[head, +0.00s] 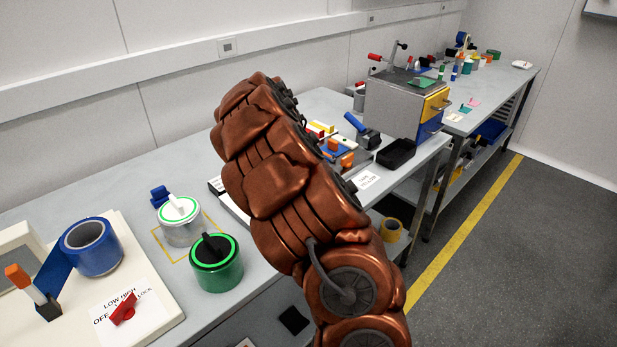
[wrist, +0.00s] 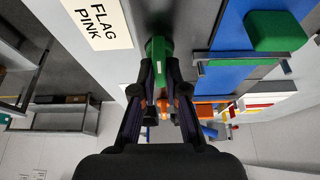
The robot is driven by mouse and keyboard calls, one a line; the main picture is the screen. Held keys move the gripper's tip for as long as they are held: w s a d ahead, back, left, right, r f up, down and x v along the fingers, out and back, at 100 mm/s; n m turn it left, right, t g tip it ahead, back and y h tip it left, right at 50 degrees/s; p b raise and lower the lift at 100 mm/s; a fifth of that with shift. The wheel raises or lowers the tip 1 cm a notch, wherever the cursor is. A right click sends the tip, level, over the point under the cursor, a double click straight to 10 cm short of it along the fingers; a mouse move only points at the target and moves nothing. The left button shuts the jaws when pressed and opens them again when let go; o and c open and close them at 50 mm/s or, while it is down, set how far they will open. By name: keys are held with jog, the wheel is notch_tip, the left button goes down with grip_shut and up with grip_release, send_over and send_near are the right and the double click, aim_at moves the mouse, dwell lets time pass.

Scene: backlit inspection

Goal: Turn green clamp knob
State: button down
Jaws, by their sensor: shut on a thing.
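The green clamp knob (wrist: 156,47) shows at the upper middle of the wrist view, with a small pale mark on its face. My gripper (wrist: 158,72) is shut on it, with a dark finger on each side. The knob stands against a grey surface, and the fingers hide part of its lower end. In the head view my copper-coloured arm fills the middle and hides the gripper and the knob.
In the wrist view a green block (wrist: 277,32) and a grey bar (wrist: 243,65) lie to the right. A FLAG PINK label (wrist: 97,22) is at upper left. The head view shows a grey box (head: 400,105), a black tray (head: 396,153) and a green-rimmed jar (head: 217,270).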

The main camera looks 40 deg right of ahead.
jog(key=c, duration=1.2)
grip_release()
jog(key=v, duration=1.2)
